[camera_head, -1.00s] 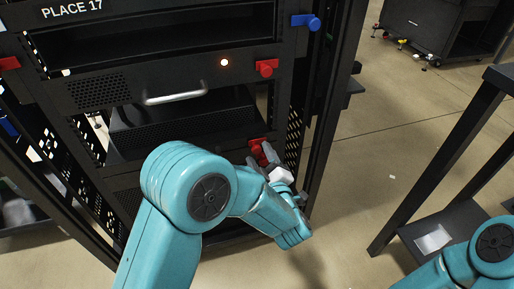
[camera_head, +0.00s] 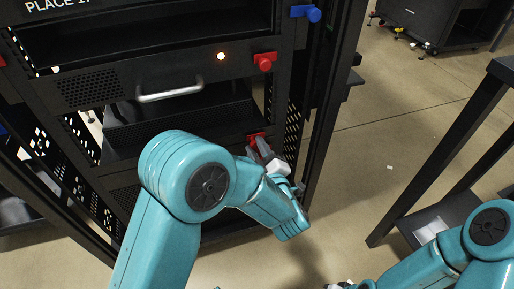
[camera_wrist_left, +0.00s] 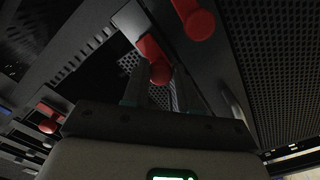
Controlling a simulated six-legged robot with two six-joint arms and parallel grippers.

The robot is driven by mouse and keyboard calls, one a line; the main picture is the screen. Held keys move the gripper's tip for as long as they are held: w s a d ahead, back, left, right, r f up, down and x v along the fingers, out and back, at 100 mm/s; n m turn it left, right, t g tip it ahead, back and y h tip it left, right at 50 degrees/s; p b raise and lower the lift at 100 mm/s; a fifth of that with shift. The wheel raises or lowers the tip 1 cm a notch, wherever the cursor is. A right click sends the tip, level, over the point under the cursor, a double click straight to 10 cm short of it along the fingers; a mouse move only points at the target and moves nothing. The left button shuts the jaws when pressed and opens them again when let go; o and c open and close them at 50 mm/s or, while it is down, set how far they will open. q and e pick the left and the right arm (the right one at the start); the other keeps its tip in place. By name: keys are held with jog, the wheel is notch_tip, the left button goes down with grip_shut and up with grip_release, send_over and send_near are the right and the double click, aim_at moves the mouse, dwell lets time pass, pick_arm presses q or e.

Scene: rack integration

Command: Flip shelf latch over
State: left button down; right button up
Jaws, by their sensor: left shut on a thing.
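A red shelf latch (camera_head: 256,138) sits on the right post of the black rack, below the pulled-out shelf. My left gripper (camera_head: 263,150) reaches it from below and is shut on it; the fingers hide part of the latch. In the left wrist view, the red latch knob (camera_wrist_left: 159,72) shows between the two fingers of my left gripper (camera_wrist_left: 152,88). Another red latch (camera_head: 264,61) is higher on the same post. Of my right gripper, only a small part (camera_head: 342,285) shows at the bottom edge.
A blue latch (camera_head: 306,13) is at the top of the post. A dark stand (camera_head: 440,215) is at the right. Open floor lies between rack and stand.

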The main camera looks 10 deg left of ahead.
pick_arm(q)
jog(key=shift+w+d, duration=0.35)
jog(key=shift+d, duration=0.2)
jog(key=shift+w+d, duration=0.35)
jog(key=shift+d, duration=0.2)
jog(key=shift+r, duration=0.1)
jog(key=c, duration=1.3)
grip_release()
jog(key=o, duration=0.4)
jog(key=shift+w, duration=0.1)
